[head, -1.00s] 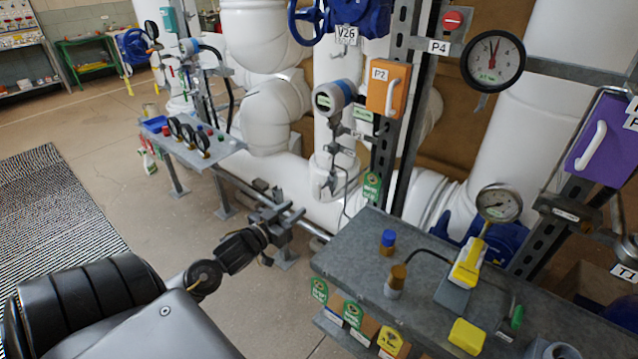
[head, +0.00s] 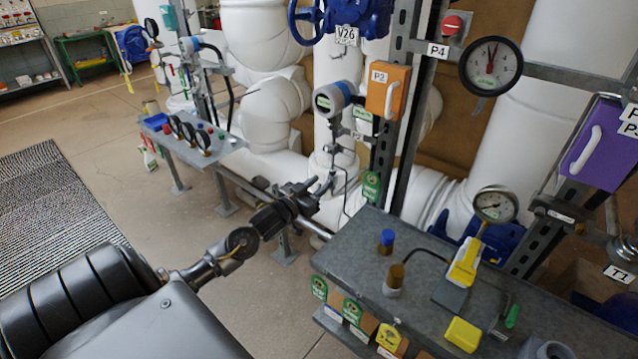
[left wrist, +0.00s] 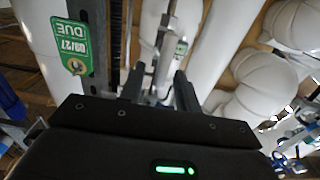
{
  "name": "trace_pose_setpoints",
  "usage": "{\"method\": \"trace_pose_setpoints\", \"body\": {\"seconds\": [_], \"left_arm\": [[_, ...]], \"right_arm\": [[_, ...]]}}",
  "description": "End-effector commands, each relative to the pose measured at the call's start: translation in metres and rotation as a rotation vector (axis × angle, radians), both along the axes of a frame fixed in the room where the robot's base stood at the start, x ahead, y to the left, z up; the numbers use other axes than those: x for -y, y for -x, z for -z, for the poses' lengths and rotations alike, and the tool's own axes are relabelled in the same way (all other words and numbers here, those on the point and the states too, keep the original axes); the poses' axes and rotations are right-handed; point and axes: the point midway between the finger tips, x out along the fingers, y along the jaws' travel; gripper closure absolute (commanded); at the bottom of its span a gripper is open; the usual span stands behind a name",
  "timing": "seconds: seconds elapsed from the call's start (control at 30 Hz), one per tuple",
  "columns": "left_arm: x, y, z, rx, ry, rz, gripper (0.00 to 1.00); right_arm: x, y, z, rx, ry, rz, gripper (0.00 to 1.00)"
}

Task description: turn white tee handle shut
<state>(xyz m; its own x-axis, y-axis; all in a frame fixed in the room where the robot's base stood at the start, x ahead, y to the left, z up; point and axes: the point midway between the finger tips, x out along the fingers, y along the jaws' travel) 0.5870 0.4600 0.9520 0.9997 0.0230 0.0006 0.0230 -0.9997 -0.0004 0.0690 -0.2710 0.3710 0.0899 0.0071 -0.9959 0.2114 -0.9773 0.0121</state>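My left gripper (head: 316,188) reaches in over the floor, just left of the workbench, at a slim valve stem (head: 334,168) hanging below a round blue-and-white transmitter (head: 333,98). In the left wrist view the two dark fingers (left wrist: 160,92) stand apart. A small pale grey fitting (left wrist: 163,62) shows in line with the gap between them; I cannot tell if it is inside the gap. I cannot clearly make out a white tee handle; that spot is small and partly covered by the fingers. My right gripper is not in view.
A grey bench (head: 345,250) with gauges and tools fills the lower right. An orange box (head: 388,91) marked P2, on a steel post, has a white handle. A green tag (head: 371,187) hangs right of the gripper. Thick white pipes (head: 270,110) stand behind.

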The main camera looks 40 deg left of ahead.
Motion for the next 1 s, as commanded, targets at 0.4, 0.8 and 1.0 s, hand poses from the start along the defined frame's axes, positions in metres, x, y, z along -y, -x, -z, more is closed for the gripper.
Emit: {"method": "trace_pose_setpoints", "body": {"seconds": [0.4, 0.8, 1.0], "left_arm": [[0.0005, -0.0054, 0.0005, -0.001, 0.000, 0.001, 0.73], [0.0003, -0.0052, 0.0004, -0.001, -0.003, 0.001, 1.00], [0.0012, -0.0052, 0.0001, -0.002, -0.041, 0.001, 1.00]], "right_arm": [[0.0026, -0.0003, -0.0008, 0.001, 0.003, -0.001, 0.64], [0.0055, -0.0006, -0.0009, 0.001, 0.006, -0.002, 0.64], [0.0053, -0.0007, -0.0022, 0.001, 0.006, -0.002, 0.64]]}}
